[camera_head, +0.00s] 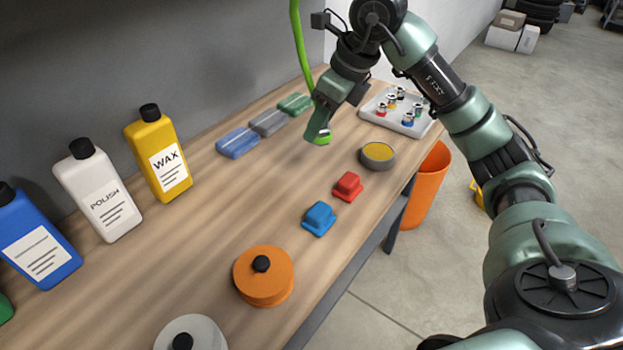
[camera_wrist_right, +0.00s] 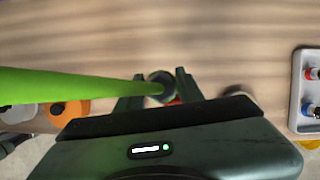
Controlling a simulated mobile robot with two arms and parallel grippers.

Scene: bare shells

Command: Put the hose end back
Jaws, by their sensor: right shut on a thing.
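A bright green hose (camera_head: 300,45) hangs down from the top of the head view, beside the grey wall. My right gripper (camera_head: 319,132) is shut on the hose end, above the far part of the wooden bench; a bit of green shows at its fingertips. In the right wrist view the hose (camera_wrist_right: 70,87) runs in from the left to a dark round end between the two fingers of my right gripper (camera_wrist_right: 158,88). The place where the hose end belongs cannot be made out. My left gripper is not in view.
The bench (camera_head: 225,215) holds wax (camera_head: 158,152) and polish (camera_head: 98,188) bottles, folded cloths (camera_head: 268,122), a yellow-filled tin (camera_head: 377,155), red (camera_head: 348,186) and blue (camera_head: 319,218) blocks, an orange round pad (camera_head: 264,280) and a white tray (camera_head: 425,127) of small bottles. An orange bin (camera_head: 428,190) stands beyond the edge.

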